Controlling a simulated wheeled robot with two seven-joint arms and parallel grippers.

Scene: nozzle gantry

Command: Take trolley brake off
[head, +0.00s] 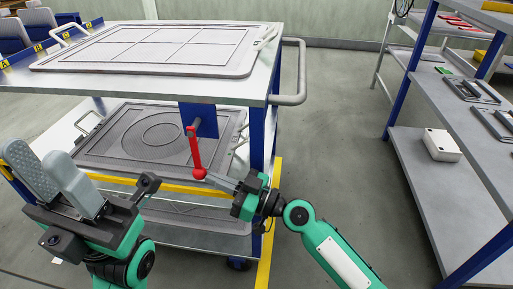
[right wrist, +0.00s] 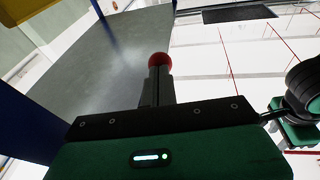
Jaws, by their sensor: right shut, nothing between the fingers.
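The trolley (head: 262,85) stands at the left of the head view. Its brake lever (head: 194,148) is a red bar hanging down from a blue plate, with a round red knob (head: 200,173) at its lower end. My right gripper (head: 208,178) is shut and empty, its fingertips at the knob; I cannot tell whether they touch. In the right wrist view the red knob (right wrist: 160,61) shows just beyond the shut fingertips (right wrist: 155,75). My left gripper (head: 37,155) points up at the lower left, away from the lever, its grey fingers apart and empty.
Grey framed panels lie on the trolley's top (head: 165,48) and lower shelf (head: 160,137). A handle (head: 301,70) juts from its right end. A shelving rack (head: 425,180) with a white box (head: 442,145) stands at right. The floor (head: 335,130) between is clear.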

